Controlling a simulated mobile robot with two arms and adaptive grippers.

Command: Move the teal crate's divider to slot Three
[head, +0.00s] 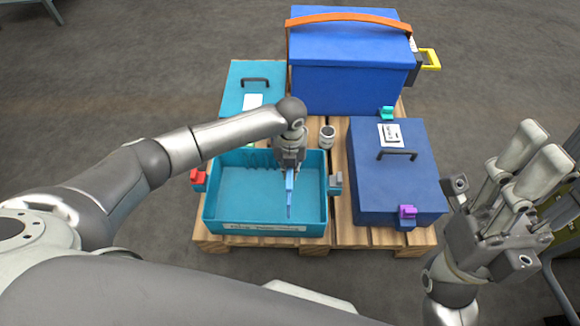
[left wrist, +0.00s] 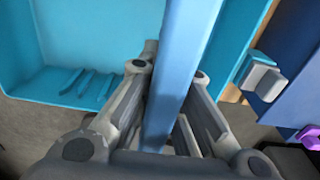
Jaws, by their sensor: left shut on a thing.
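The open teal crate (head: 258,200) stands at the front left of the wooden pallet, with a label on its front wall. It has a red latch (head: 198,178) on its left side and a grey latch (head: 335,182) on its right. Slot ribs (left wrist: 85,84) show along its wall in the left wrist view. My left gripper (head: 289,168) is over the crate's right part, shut on the blue divider (head: 289,195), which hangs edge-on below it. The divider fills the middle of the left wrist view (left wrist: 182,60). Whether it touches the crate floor is unclear. My right gripper (head: 520,160) is raised at the right, fingers apart, empty.
A blue lidded box (head: 375,180) with a purple latch stands right of the crate. A big blue bin (head: 345,70) with an orange handle and a teal lidded box (head: 240,95) stand behind. A small grey cylinder (head: 327,140) stands between them.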

